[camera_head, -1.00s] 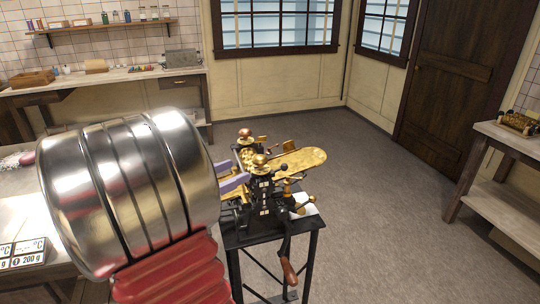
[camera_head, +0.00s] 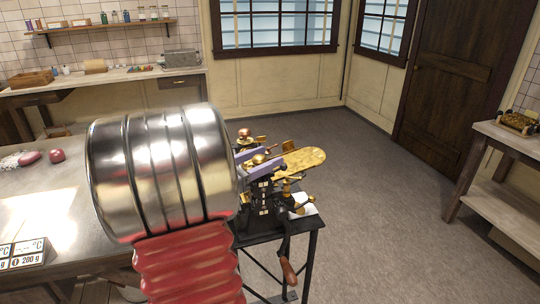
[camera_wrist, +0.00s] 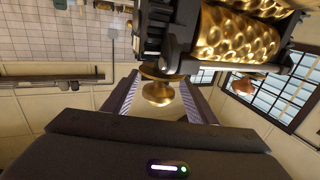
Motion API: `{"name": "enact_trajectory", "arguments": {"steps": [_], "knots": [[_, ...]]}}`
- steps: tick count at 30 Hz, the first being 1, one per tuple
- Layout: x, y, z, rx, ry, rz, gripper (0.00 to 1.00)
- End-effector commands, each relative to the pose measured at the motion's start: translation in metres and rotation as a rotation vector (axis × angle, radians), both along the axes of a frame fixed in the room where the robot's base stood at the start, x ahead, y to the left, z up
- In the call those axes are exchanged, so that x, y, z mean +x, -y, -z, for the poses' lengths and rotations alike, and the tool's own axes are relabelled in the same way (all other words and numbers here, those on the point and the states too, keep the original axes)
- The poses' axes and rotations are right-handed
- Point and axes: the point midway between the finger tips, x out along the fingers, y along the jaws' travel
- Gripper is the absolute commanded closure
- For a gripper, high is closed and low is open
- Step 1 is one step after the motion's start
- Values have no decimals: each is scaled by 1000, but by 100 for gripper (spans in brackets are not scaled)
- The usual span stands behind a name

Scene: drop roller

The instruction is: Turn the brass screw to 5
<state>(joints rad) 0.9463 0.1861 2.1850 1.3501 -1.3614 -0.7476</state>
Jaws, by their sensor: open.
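The drop roller is a black machine with brass rollers (camera_wrist: 238,38), standing on a black stand (camera_head: 312,262). Its brass screw has a round knob (camera_wrist: 158,94) in the middle of the wrist view; in the head view the knob (camera_head: 260,158) is partly covered by my finger. A copper-coloured knob (camera_head: 245,132) sits on the farther side, also in the wrist view (camera_wrist: 243,86). My gripper (camera_wrist: 160,88) is open, with one lavender finger on each side of the brass knob and visible gaps to it. I cannot read the screw's setting.
A workbench (camera_head: 50,215) stands at the left with pinkish lumps on it. A brass tray (camera_head: 290,164) reaches out behind the rollers. The crank with a wooden handle (camera_head: 288,271) hangs at the machine's front. Floor to the right is clear, up to a side table (camera_head: 510,140).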

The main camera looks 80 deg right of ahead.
Motion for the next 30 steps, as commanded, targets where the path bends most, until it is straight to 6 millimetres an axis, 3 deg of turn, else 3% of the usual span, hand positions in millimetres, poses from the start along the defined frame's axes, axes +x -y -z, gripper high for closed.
{"name": "enact_trajectory", "arguments": {"steps": [6,16,30], "knots": [[-11,15,0,-1,1,1,48],[-12,17,0,-1,1,-1,48],[-11,17,0,-1,1,-2,81]]}}
